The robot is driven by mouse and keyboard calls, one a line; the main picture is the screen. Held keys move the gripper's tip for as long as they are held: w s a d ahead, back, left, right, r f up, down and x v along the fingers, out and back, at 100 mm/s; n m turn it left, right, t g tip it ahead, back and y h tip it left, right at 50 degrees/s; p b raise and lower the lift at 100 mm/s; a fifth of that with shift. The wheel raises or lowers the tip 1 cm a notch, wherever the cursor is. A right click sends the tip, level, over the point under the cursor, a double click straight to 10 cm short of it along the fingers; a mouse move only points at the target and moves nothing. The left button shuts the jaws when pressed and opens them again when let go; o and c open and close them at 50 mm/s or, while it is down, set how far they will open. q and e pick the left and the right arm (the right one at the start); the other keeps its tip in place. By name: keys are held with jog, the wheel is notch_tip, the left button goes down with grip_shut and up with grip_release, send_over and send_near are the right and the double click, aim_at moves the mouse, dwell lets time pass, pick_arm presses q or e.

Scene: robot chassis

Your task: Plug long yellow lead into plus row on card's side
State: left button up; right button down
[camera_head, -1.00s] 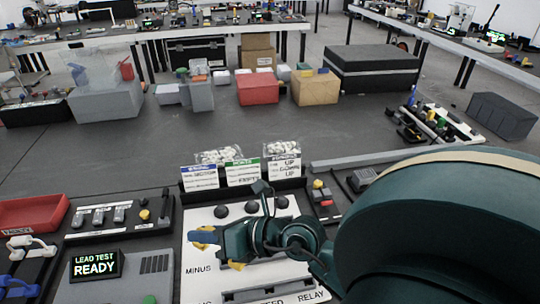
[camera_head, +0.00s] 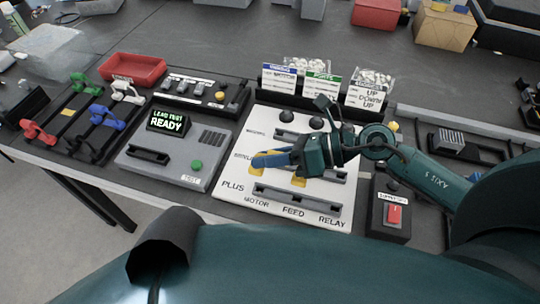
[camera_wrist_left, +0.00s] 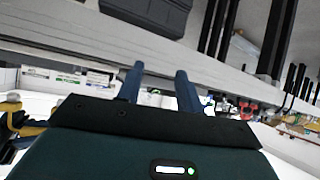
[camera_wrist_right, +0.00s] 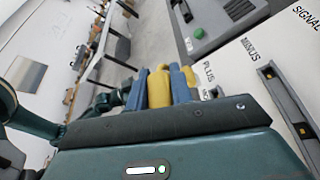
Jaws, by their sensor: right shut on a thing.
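My right gripper (camera_head: 275,160) is above the white board, its blue fingers pointing left across the MINUS label. In the right wrist view the fingers are shut on a yellow lead plug (camera_wrist_right: 158,88). Yellow also shows below the gripper in the head view (camera_head: 299,181); its link to the plug is hidden. The white board (camera_head: 232,198) has PLUS at its near left, MOTOR, FEED and RELAY along its front edge, and a dark slot strip (camera_head: 300,201). Three cards stand behind; the right card (camera_head: 368,97) reads UP, DOWN, UP. My left gripper (camera_wrist_left: 160,85) is open and empty.
Left of the board is a grey tester (camera_head: 190,150) with a LEAD TEST READY display (camera_head: 169,122) and a green button.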

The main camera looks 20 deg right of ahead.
dwell(0.3)
jog(key=shift+f, duration=0.3)
jog(key=shift+f+b, duration=0.6)
jog(key=shift+b, duration=0.1)
pick_arm(q)
jog(key=shift+w+d+f+t+h+b, duration=0.1)
jog(key=shift+d+f+t+h+b, duration=0.1)
jog(key=shift+d+f+b, duration=0.45)
jog(key=shift+d+f+t+h+b, duration=0.1)
jog(key=shift+f+h+b, duration=0.15)
jog(key=shift+b, duration=0.7)
pick_arm(e)
jog(key=shift+f, duration=2)
pick_arm(q)
jog(key=shift+a, duration=0.2)
jog(key=shift+d+r+p, duration=0.1)
jog(key=shift+r+p, duration=0.15)
jog(key=shift+p, duration=0.05)
